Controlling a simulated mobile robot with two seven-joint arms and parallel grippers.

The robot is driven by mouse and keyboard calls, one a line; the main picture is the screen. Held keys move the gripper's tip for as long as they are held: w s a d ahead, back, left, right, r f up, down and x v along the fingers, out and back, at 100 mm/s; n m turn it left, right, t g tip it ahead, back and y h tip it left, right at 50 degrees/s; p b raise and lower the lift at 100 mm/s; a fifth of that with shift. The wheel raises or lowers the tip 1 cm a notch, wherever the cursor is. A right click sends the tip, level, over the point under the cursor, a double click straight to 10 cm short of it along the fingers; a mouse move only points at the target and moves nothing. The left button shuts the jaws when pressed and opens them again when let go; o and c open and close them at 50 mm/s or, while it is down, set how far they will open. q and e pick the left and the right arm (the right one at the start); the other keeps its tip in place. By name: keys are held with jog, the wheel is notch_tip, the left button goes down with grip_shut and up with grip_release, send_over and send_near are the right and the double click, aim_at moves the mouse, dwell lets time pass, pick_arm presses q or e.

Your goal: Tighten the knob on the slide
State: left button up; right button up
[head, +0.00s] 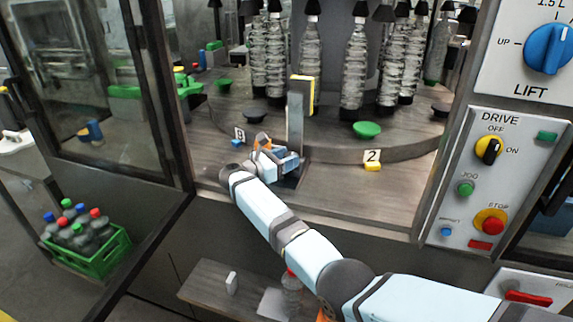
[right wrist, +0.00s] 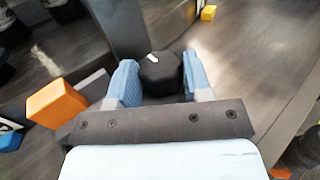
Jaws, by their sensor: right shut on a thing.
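The black knob (right wrist: 160,72) has a white mark on its top and sits between the two blue fingers of my right gripper (right wrist: 161,80) in the right wrist view. The fingers are shut on its sides. In the head view my right gripper (head: 284,163) is low at the foot of an upright grey slide post (head: 295,120), and the knob is hidden there. The post also shows as a dark upright beyond the knob in the right wrist view (right wrist: 115,25). My left gripper is not in view.
An orange block (right wrist: 55,103) lies close left of my right gripper. A yellow tag marked 2 (head: 372,160) stands to the right on the deck. Several clear bottles (head: 354,70) stand behind the post. A control panel (head: 492,180) is at the right.

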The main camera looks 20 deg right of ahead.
jog(key=shift+g, duration=0.3)
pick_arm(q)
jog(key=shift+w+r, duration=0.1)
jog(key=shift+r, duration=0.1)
pick_arm(e)
jog(key=o, duration=0.9)
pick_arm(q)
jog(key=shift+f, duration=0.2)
pick_arm(e)
jog(key=b+v, duration=0.1)
jog(key=v, duration=1)
jog(key=shift+a+f+b, duration=0.1)
jog(key=shift+a+b, duration=0.05)
jog(key=shift+b, duration=0.15)
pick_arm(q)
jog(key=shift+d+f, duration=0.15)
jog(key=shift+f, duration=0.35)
pick_arm(e)
jog(key=shift+s+a, duration=0.15)
jog(key=shift+a, duration=0.15)
